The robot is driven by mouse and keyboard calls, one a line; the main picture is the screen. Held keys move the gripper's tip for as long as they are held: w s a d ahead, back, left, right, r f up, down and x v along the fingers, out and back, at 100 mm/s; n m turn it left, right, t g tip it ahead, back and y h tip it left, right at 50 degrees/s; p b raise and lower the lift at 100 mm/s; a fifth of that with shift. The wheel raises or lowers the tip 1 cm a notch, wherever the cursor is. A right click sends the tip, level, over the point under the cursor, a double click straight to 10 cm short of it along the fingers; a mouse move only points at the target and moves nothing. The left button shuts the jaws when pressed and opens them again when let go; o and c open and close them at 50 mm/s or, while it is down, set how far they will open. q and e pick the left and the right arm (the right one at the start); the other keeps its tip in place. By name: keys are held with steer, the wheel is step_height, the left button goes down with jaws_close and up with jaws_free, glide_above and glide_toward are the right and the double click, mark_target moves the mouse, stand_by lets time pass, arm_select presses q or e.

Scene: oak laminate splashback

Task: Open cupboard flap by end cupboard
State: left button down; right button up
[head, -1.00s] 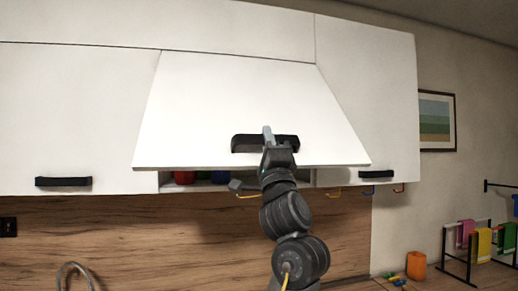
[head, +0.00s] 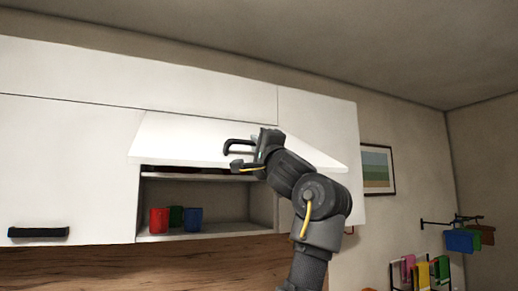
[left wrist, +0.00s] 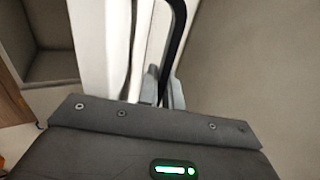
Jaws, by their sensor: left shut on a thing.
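The white cupboard flap (head: 180,138) is swung up and outward, and the shelf space under it is open to view. Its dark bar handle (head: 238,143) is near the flap's lower edge. My left gripper (head: 250,155) is shut on this handle, with the arm rising from below right and covering part of the flap. In the left wrist view the black handle (left wrist: 178,32) runs down between the grey fingers (left wrist: 160,92), beside the white flap (left wrist: 100,45). The end cupboard (head: 318,125) is to the right of the flap and closed. My right gripper is out of view.
A red cup (head: 159,220), a green cup (head: 176,216) and a blue cup (head: 194,219) stand on the cupboard's lower shelf (head: 215,230). A closed cupboard door with a dark handle (head: 38,232) is at left.

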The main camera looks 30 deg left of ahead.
arm_select(q)
steer(key=c, duration=1.6)
jaws_free()
steer(key=shift+a, duration=0.15)
steer(key=shift+o, duration=0.2)
steer(key=shift+s+d+f+b, duration=0.15)
steer(key=shift+d+f+b, duration=0.2)
steer(key=shift+f+b, duration=0.1)
steer(key=b+v, duration=0.6)
steer(key=v, duration=0.3)
steer(key=shift+s+d+b, duration=0.25)
steer(key=shift+d+b, duration=0.05)
steer(key=shift+f, duration=0.1)
